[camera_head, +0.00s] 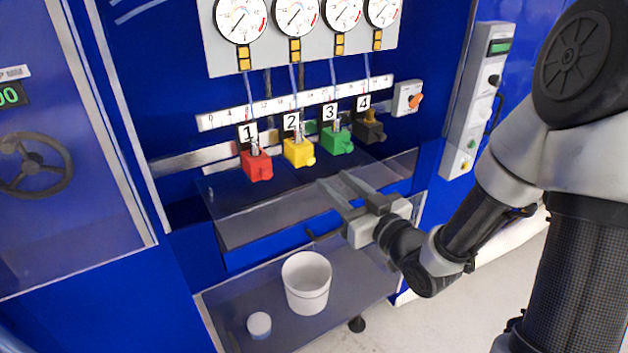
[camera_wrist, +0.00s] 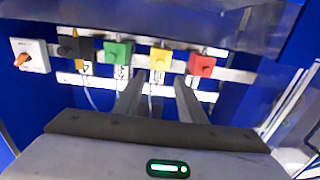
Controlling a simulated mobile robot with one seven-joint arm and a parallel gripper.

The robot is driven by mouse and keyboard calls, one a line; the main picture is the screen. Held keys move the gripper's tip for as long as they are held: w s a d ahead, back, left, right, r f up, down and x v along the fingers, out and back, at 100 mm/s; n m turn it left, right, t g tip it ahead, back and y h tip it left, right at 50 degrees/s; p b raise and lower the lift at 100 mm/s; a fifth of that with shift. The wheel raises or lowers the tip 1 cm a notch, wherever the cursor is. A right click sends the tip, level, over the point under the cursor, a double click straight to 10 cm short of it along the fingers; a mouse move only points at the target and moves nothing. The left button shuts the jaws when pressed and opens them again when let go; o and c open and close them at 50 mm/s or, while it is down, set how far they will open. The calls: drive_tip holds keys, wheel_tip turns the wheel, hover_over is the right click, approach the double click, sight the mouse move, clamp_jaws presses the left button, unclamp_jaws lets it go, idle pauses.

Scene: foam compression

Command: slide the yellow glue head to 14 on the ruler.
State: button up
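The yellow glue head (camera_head: 299,152), marked 2, sits on the rail between the red head (camera_head: 256,164) on its left and the green head (camera_head: 336,140) on its right. The ruler (camera_head: 300,103) runs above the heads; its small numbers are hard to read. My gripper (camera_head: 334,186) is in front of and below the heads, open and empty, its two fingers apart and pointing toward the rail. In the wrist view, upside down, the yellow head (camera_wrist: 161,60) is beyond the gap between the fingers (camera_wrist: 160,88), not touched by them.
A black head (camera_head: 369,128), marked 4, is right of the green one. A grey switch box (camera_head: 407,98) with an orange knob is at the rail's right end. A clear shelf (camera_head: 245,228) lies below the heads. A white bucket (camera_head: 306,283) and white lid (camera_head: 259,324) stand lower down.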

sight(311, 161)
drive_tip(key=x, duration=0.9)
drive_tip(key=shift+w+a, duration=0.25)
drive_tip(key=shift+c, duration=0.2)
clamp_jaws()
